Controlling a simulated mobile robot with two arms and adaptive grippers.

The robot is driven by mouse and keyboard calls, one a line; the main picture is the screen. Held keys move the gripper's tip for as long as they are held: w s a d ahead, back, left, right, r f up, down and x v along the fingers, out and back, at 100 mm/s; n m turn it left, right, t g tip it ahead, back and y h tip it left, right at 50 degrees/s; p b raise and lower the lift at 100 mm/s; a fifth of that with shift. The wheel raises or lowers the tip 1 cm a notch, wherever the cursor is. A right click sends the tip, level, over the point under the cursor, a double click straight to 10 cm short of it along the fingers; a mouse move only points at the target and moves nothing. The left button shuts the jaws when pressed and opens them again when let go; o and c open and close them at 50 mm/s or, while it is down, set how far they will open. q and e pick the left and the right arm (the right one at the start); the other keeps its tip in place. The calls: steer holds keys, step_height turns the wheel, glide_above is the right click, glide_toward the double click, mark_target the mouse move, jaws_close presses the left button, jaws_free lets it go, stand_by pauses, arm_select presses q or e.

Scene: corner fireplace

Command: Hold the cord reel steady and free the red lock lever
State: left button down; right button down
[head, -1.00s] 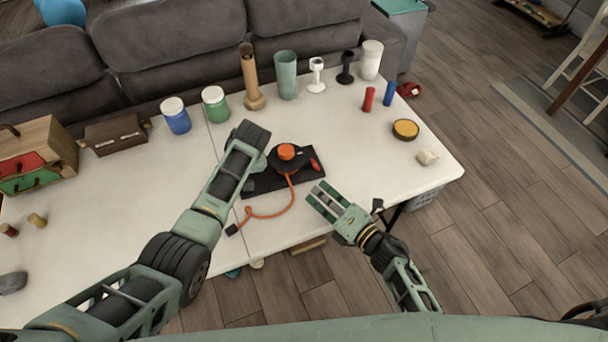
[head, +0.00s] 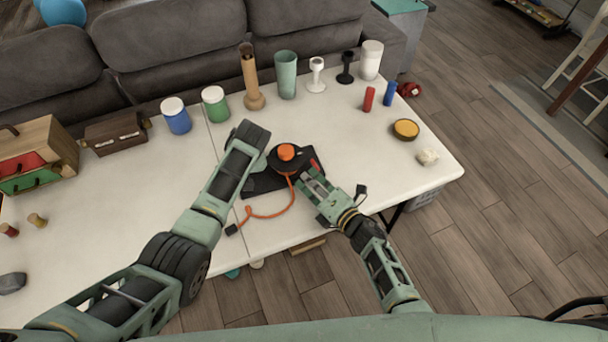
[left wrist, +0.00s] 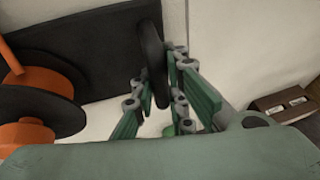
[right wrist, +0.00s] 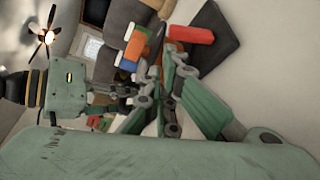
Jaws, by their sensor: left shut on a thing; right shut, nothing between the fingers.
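The cord reel (head: 274,163) is a black disc with an orange knob on top, on a black base plate (head: 262,184). An orange cord (head: 268,215) runs from it onto the table. The red lock lever (head: 315,165) is at the reel's right side; it also shows in the right wrist view (right wrist: 190,34). My left gripper (head: 259,165) is at the reel's left side. In the left wrist view it is shut on a dark upright grip (left wrist: 152,50) at the plate's edge. My right gripper (head: 306,178) is shut and empty, close beside the lever; contact is unclear.
Jars, a tan bottle (head: 250,80), a teal cup (head: 286,75) and small stands line the table's back edge. Red and blue cylinders, a yellow-topped tin (head: 406,129) and a pale stone (head: 428,157) sit right. The white table (head: 345,135) is clear between these and the reel.

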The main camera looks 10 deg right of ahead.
steer(key=shift+x, duration=1.2)
steer(key=shift+d+r+m, duration=0.2)
steer(key=shift+r+m, duration=0.1)
steer(key=shift+m, duration=0.2)
steer(key=m, duration=0.1)
steer(key=d+r+m+y, duration=0.1)
steer(key=d+m+t, duration=0.1)
steer(key=m, duration=0.1)
steer(key=shift+w+r, duration=0.25)
steer(key=shift+r, duration=0.05)
steer(key=v, duration=0.6)
steer(key=f+v, duration=0.1)
steer(key=v, duration=0.3)
steer(key=shift+a+f, duration=0.1)
